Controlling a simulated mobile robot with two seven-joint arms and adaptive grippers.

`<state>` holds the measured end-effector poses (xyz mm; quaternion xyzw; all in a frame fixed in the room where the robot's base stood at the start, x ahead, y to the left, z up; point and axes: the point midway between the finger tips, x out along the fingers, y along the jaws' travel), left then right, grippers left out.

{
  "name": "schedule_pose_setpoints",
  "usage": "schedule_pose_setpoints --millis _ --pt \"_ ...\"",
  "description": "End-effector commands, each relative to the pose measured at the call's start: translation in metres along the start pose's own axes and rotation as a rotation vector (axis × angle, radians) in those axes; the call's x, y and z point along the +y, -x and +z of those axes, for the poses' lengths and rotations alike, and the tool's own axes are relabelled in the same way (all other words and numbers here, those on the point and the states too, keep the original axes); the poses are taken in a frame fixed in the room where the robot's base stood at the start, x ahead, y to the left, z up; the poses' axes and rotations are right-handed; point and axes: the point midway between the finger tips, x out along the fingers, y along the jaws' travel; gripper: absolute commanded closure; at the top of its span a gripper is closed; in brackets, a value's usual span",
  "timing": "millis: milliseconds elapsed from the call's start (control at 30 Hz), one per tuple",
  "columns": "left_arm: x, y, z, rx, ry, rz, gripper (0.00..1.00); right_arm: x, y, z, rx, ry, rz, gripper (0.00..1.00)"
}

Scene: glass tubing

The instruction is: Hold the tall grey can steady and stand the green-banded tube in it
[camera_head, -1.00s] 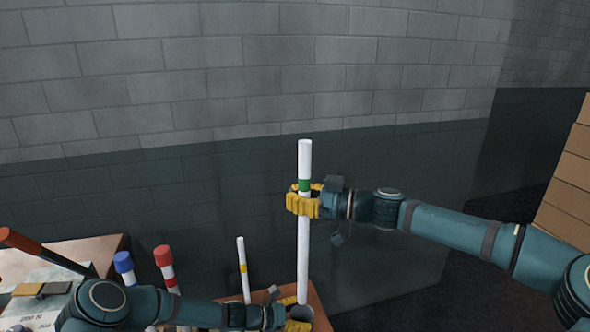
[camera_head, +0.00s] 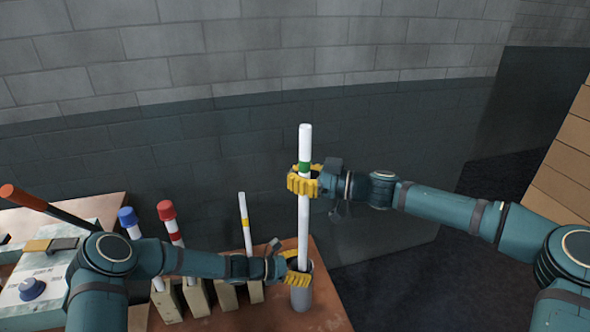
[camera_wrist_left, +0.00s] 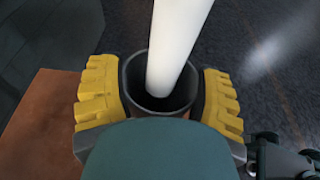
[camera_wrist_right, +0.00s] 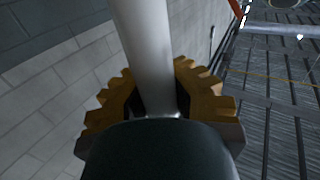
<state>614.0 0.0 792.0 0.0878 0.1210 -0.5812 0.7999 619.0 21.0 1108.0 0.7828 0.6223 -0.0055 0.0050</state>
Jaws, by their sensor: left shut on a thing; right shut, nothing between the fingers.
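The tall grey can (camera_head: 301,297) stands at the front right of the brown table. My left gripper (camera_head: 298,268) is shut on it near its rim; the left wrist view shows yellow fingers on both sides of the can (camera_wrist_left: 132,70). The white green-banded tube (camera_head: 304,225) stands nearly upright, its lower end inside the can's mouth. It also shows in the left wrist view (camera_wrist_left: 178,40). My right gripper (camera_head: 305,182) is shut at the tube just below the green band. In the right wrist view the tube (camera_wrist_right: 146,45) passes between its fingers; firm contact cannot be told.
Blue-capped (camera_head: 128,218), red-capped (camera_head: 167,212) and yellow-banded (camera_head: 244,222) tubes stand in holders left of the can. A device with a blue knob (camera_head: 32,288) sits at the left. Cardboard boxes (camera_head: 560,160) are stacked far right.

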Motion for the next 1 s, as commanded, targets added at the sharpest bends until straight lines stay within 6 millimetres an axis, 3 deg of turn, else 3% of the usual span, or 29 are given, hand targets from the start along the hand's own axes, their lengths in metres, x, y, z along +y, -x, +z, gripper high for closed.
schedule_pose_setpoints --millis 1000 --pt "0.0 0.0 0.001 -0.001 0.0 0.0 0.74 0.0 -0.001 0.074 0.002 -0.003 -0.001 1.0"
